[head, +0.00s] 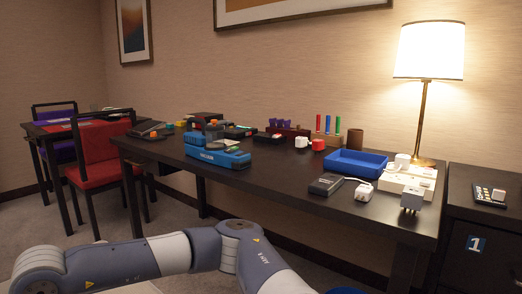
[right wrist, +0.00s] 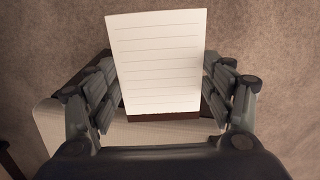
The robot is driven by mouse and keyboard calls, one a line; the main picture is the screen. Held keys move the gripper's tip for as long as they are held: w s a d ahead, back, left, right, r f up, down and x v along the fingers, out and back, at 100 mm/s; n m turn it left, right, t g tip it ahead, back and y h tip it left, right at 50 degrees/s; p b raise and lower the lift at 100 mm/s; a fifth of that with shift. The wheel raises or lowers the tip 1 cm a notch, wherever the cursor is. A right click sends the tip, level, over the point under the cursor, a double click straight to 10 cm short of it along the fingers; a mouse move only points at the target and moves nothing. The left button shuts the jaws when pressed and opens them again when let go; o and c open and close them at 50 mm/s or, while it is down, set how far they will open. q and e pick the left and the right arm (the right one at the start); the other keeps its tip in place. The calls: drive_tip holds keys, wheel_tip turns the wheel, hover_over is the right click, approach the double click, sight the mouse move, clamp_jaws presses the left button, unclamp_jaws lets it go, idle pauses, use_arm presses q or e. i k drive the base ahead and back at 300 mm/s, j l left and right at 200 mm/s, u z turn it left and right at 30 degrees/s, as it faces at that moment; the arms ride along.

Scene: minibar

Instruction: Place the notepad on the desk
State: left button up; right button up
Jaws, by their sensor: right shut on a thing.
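The notepad (right wrist: 158,62) is a white lined pad with a dark brown strip along its lower edge. It shows only in the right wrist view. My right gripper (right wrist: 158,100) is shut on it, with fingers at its left and right sides. The desk (head: 280,178) is the long dark table along the wall in the head view, with a bare strip in its middle front. The right gripper and notepad are not seen in the head view, so their distance to the desk cannot be told. My left gripper is not in view.
On the desk stand a blue tray (head: 349,170), a dark handheld device (head: 326,184), a white charger (head: 364,193), a lamp (head: 424,120), a red mug (head: 318,145) and a blue case (head: 218,156). A red chair (head: 98,155) is at left, a dark cabinet (head: 481,225) at right.

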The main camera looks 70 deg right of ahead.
sight(277, 175)
drive_tip(key=k+z, duration=0.15)
drive_tip(key=z, duration=0.3)
drive_tip(key=k+z, duration=0.15)
drive_tip(key=z, duration=0.3)
drive_tip(key=k+z, duration=0.15)
drive_tip(key=z, duration=0.3)
